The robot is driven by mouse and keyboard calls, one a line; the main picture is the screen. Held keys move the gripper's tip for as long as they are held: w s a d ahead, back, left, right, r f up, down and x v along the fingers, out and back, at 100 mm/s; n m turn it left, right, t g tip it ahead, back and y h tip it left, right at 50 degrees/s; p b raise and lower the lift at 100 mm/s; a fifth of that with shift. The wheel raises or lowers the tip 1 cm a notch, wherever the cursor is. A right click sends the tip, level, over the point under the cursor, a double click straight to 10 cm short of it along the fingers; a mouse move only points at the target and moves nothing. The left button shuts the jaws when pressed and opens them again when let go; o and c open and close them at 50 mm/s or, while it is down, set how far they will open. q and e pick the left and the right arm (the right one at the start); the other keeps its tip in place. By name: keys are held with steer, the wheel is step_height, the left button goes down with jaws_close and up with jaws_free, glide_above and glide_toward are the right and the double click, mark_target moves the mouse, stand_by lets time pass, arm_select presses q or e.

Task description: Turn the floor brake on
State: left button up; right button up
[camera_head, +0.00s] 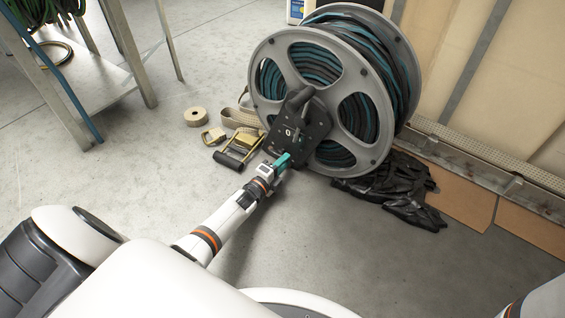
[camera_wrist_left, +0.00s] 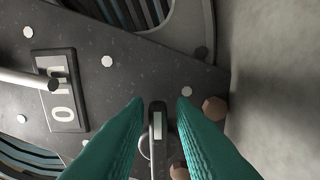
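The grey hose reel (camera_head: 377,152), wound with black and teal hose, stands on the floor with a dark bracket plate (camera_head: 313,121) on its near side. The plate also shows in the left wrist view (camera_wrist_left: 115,85), with bolts, a light rod and a dark label (camera_wrist_left: 62,112) with white characters. My left gripper (camera_head: 283,161) is at the plate's lower edge. In the left wrist view its teal fingers (camera_wrist_left: 162,102) are apart, on either side of a narrow dark lever (camera_wrist_left: 157,107) with a pale strip. Gaps show beside the lever. I cannot tell the brake's setting. My right gripper is out of view.
A tape roll (camera_head: 197,116), a yellow-and-black ratchet strap (camera_head: 236,153) and a small tan buckle piece (camera_head: 213,136) lie left of the reel. A black plastic bag (camera_head: 395,190) and cardboard (camera_head: 461,197) lie to its right. A metal bench (camera_head: 82,85) stands at left.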

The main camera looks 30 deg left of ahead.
arm_select(q)
steer(key=shift+o, duration=0.8)
steer(key=shift+s+r+p, duration=0.1)
steer(key=shift+s+p, duration=0.15)
steer(key=shift+p, duration=0.05)
steer(key=s+p, duration=0.2)
steer(key=s, duration=0.1)
steer(key=s+p, duration=0.2)
steer(key=s, duration=0.2)
steer(key=s+a+p, duration=0.1)
steer(key=s+p, duration=0.1)
steer(key=s, duration=0.1)
steer(key=shift+s, duration=0.75)
